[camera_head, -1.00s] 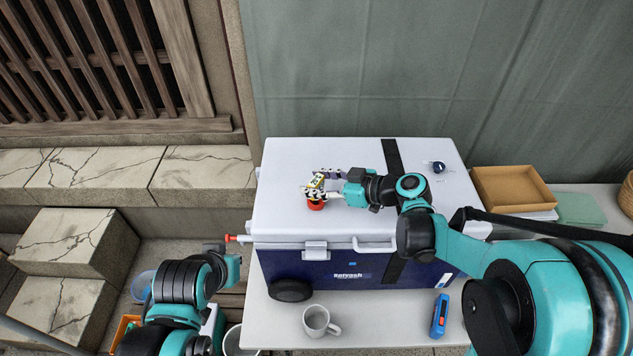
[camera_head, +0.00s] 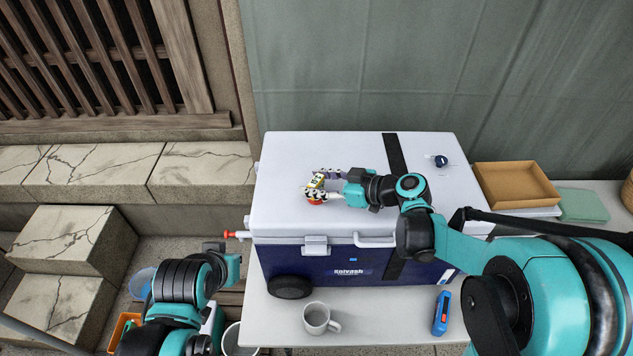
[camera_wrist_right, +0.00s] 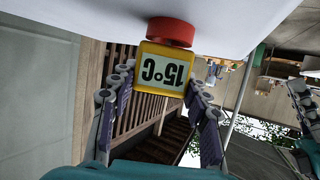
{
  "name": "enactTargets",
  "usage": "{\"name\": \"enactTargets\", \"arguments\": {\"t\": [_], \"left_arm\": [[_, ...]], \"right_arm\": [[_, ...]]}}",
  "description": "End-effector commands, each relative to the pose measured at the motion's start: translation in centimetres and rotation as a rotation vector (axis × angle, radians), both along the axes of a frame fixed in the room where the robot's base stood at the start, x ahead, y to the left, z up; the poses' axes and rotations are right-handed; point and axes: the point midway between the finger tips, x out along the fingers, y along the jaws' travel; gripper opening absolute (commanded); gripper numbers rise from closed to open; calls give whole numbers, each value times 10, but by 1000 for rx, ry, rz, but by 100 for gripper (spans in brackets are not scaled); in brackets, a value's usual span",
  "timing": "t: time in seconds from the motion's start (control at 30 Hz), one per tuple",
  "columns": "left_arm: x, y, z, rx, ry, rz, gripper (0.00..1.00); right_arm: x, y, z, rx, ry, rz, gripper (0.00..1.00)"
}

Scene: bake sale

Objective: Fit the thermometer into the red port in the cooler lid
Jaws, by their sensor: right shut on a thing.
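The cooler (camera_head: 285,255) is dark blue with a white lid (camera_head: 290,155) and stands on the table. The red port (camera_head: 315,202) is on the left part of the lid; it also shows in the right wrist view (camera_wrist_right: 171,31). The yellow thermometer (camera_head: 317,182) is directly over the port. In the wrist view its display (camera_wrist_right: 163,72) reads 15°C upside down, and its end meets the red ring; how deep it sits is hidden. My right gripper (camera_head: 316,190) is shut on the thermometer. My left arm is at the lower left, its gripper (camera_head: 213,247) only partly seen.
A dark round item (camera_head: 438,161) lies on the lid at the right. A cardboard tray (camera_head: 515,187) stands right of the cooler.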

Motion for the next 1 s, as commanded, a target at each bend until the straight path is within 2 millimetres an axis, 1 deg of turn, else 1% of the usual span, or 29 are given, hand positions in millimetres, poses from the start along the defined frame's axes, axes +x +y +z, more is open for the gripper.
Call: {"name": "enactTargets", "arguments": {"t": [0.1, 0.13, 0.17, 0.2, 0.23, 0.53, 0.63, 0.77, 1.0], "left_arm": [[0, 0, -4, 0, 0, 0, 0], [0, 0, -4, 0, 0, 0, 0], [0, 0, -3, 0, 0, 0, 0], [0, 0, -3, 0, 0, 0, 0], [0, 0, -3, 0, 0, 0, 0], [0, 0, -3, 0, 0, 0, 0], [0, 0, -3, 0, 0, 0, 0], [0, 0, -3, 0, 0, 0, 0], [0, 0, -3, 0, 0, 0, 0]], "right_arm": [[0, 0, -4, 0, 0, 0, 18], [0, 0, -4, 0, 0, 0, 49], [0, 0, -3, 0, 0, 0, 57], [0, 0, -3, 0, 0, 0, 68], [0, 0, -3, 0, 0, 0, 71], [0, -1, -3, 0, 0, 0, 71], [-3, -7, 0, 0, 0, -2, 71], [-13, -24, 8, 0, 0, -4, 71], [-37, -67, 28, 0, 0, -5, 71]]}}
